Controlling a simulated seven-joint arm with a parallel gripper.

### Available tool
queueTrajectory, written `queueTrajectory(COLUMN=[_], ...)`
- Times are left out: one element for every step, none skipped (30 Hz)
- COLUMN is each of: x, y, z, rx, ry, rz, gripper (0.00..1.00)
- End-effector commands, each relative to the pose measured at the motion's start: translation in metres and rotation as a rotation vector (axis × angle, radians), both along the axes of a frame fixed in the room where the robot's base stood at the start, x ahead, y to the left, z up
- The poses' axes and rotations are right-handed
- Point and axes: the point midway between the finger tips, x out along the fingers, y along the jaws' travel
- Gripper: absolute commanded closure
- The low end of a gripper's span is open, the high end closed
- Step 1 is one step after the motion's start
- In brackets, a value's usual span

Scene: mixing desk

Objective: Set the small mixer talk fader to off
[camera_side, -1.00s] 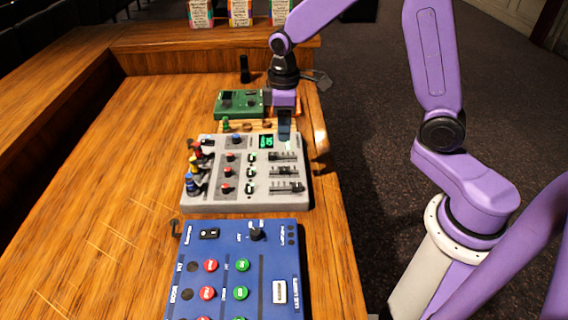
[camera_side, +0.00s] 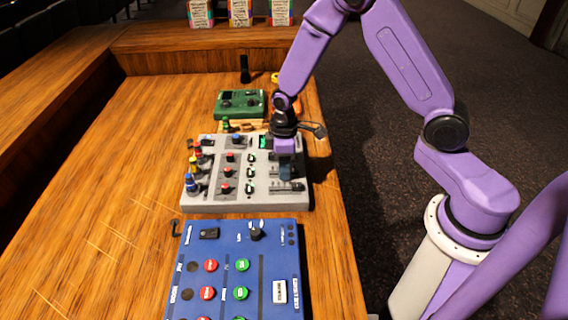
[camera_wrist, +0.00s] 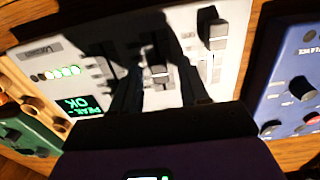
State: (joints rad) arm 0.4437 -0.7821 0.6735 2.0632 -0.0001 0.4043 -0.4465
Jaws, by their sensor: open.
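The small mixer (camera_side: 215,198) is a grey box on the desk with several coloured knobs, plugs at its left side and three faders at its right. In the wrist view its panel (camera_wrist: 35,35) shows the faders: one at left (camera_wrist: 103,65), a middle one (camera_wrist: 159,72) and one at right (camera_wrist: 216,36). I cannot read which is labelled talk. My gripper (camera_side: 286,178) is over the faders, pointing down. In the wrist view my gripper (camera_wrist: 160,95) is open, its dark fingers on either side of the middle fader. Whether they touch it is unclear.
A blue panel (camera_side: 222,268) with red and green buttons lies in front of the mixer. A green box (camera_side: 238,103) stands behind it. The desk (camera_side: 120,180) is clear to the left, and its right edge is close to the mixer.

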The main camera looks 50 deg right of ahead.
Motion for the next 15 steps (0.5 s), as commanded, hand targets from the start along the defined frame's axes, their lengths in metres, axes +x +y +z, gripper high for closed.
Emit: queueTrajectory(x=[0.0001, 0.0001, 0.0001, 0.0001, 0.0001, 0.0001, 0.0001, 0.0001, 0.0001, 0.0000, 0.0000, 0.0000, 0.0000, 0.0000, -0.0003], y=[0.0001, 0.0001, 0.0001, 0.0001, 0.0001, 0.0001, 0.0001, 0.0001, 0.0001, 0.0001, 0.0001, 0.0001, 0.0001, 0.0001, -0.0001], z=[-0.0003, -0.0002, -0.0002, -0.0001, -0.0001, -0.0001, 0.0000, 0.0000, 0.0000, 0.0000, 0.0000, 0.0001, 0.0001, 0.0001, 0.0001], rx=[0.000, 0.000, 0.000, 0.000, 0.000, 0.000, 0.000, 0.000, 0.000, 0.000, 0.000, 0.000, 0.000, 0.000, 0.000], ry=[0.000, 0.000, 0.000, 0.000, 0.000, 0.000, 0.000, 0.000, 0.000, 0.000, 0.000, 0.000, 0.000, 0.000, 0.000], rz=[0.000, 0.000, 0.000, 0.000, 0.000, 0.000, 0.000, 0.000, 0.000, 0.000, 0.000, 0.000, 0.000, 0.000, 0.000], gripper=[0.55, 0.55, 0.55, 0.55, 0.55, 0.55, 0.65, 0.75, 0.88, 0.98, 1.00, 1.00, 1.00, 1.00, 1.00])
